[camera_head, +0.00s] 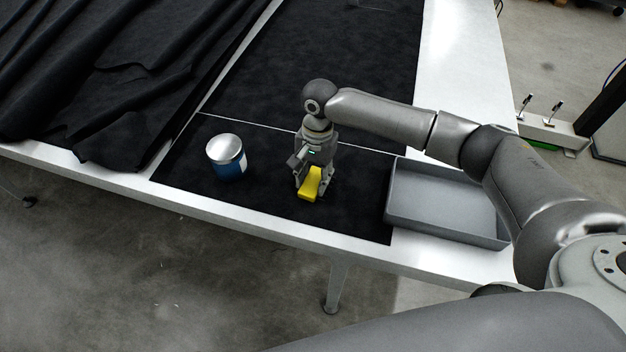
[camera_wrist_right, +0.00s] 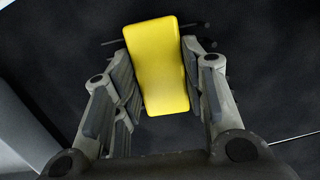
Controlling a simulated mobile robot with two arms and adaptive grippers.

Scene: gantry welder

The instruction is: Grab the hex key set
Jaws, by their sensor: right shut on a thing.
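The hex key set (camera_head: 311,184) is a yellow block on the black mat (camera_head: 270,210) near the table's front edge. In the right wrist view the yellow hex key set (camera_wrist_right: 158,68) lies between the two fingers, with thin dark keys sticking out at its far end. My right gripper (camera_head: 313,186) points down over it and is shut on it; it also shows in the right wrist view (camera_wrist_right: 160,85). I cannot tell whether the set touches the mat. My left gripper is not in view.
A shallow grey tray (camera_head: 445,232) sits to the right, under my right arm. Rumpled black cloth (camera_head: 120,65) covers the left of the white table (camera_head: 460,60). Bare mat lies behind the gripper.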

